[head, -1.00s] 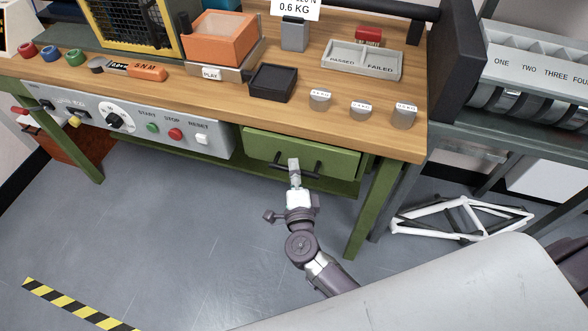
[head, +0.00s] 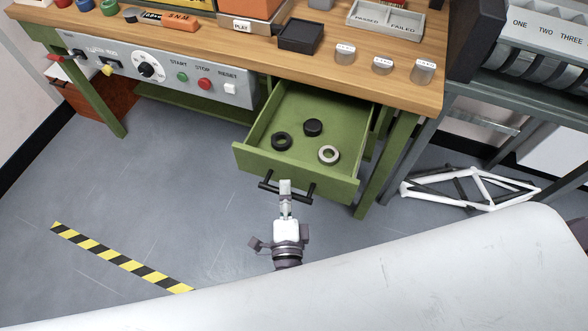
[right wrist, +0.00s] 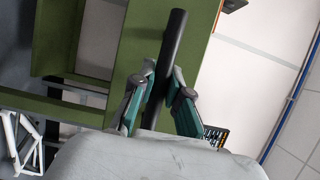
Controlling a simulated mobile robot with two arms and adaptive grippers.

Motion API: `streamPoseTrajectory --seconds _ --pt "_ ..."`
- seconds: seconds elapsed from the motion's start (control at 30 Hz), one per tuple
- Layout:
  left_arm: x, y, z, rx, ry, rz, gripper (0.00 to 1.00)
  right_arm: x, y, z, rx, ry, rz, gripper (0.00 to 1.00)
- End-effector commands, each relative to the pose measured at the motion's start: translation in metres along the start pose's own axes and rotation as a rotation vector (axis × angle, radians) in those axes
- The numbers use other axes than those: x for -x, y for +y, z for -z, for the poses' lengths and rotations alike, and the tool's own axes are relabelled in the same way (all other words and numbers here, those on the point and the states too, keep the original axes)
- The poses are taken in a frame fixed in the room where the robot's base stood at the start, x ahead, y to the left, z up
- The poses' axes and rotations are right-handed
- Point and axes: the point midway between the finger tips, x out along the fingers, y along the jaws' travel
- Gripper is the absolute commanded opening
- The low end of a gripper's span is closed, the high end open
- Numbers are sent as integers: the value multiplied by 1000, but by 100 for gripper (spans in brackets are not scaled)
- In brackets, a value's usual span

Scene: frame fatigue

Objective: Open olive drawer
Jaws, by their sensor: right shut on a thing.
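The olive drawer (head: 290,163) is pulled well out from under the wooden bench top in the head view. Its inside is visible, with a black ring (head: 281,141), a black round piece (head: 313,127) and a grey ring (head: 328,155) on its floor. My right gripper (head: 286,187) is at the drawer front, shut on the black bar handle (head: 308,194). In the right wrist view the handle (right wrist: 172,50) runs between the two fingers of the gripper (right wrist: 165,95). My left gripper is not in view.
A control panel (head: 150,70) with knobs and buttons is left of the drawer. A green bench leg (head: 388,165) stands to its right. A white and black bike frame (head: 468,187) lies on the floor at right. Striped tape (head: 115,256) marks the floor at left.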

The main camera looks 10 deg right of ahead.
Motion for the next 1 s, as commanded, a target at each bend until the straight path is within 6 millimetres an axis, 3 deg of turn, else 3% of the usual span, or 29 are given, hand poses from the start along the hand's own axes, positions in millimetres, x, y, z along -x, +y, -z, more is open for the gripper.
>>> streamPoseTrajectory --seconds 0.1,0.3,0.73,0.77,0.9,1.0 --pt "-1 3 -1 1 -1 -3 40 16 1 -6 -1 0 -4 0" --pt "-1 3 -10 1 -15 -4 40 29 1 -12 0 -1 -3 0" --pt "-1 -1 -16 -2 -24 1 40 32 1 -13 1 0 -1 0" --pt "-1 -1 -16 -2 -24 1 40 32 1 -13 1 0 -1 16" --pt "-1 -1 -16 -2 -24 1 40 32 1 -13 1 0 -1 40" --pt "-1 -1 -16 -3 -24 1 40 32 0 -13 1 0 0 41"
